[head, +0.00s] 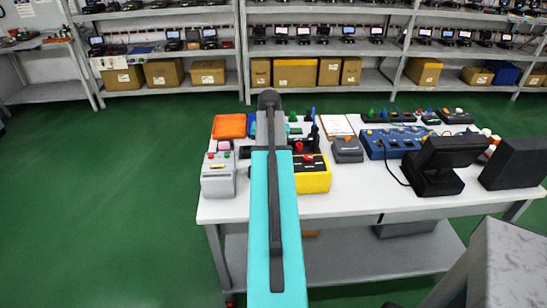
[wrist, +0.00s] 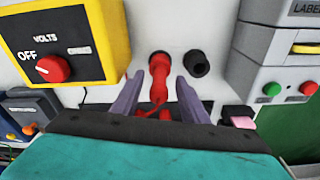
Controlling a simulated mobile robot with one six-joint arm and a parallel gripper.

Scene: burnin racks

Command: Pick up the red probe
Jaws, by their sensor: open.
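The red probe (wrist: 158,75) stands out in the wrist view, rising from a white surface, with its lower part running down toward my gripper. My gripper (wrist: 159,80) is open, with one grey-purple finger on each side of the probe. The fingers look apart from it, though I cannot tell how deep the probe lies between them. In the head view my own arm hides the red probe and the gripper's fingers.
A yellow meter box (wrist: 62,45) with a red knob stands close on the left in the wrist view; a grey button box (wrist: 272,60) stands close on the right. The white table (head: 365,205) is crowded, with a black monitor (head: 440,165) at the right.

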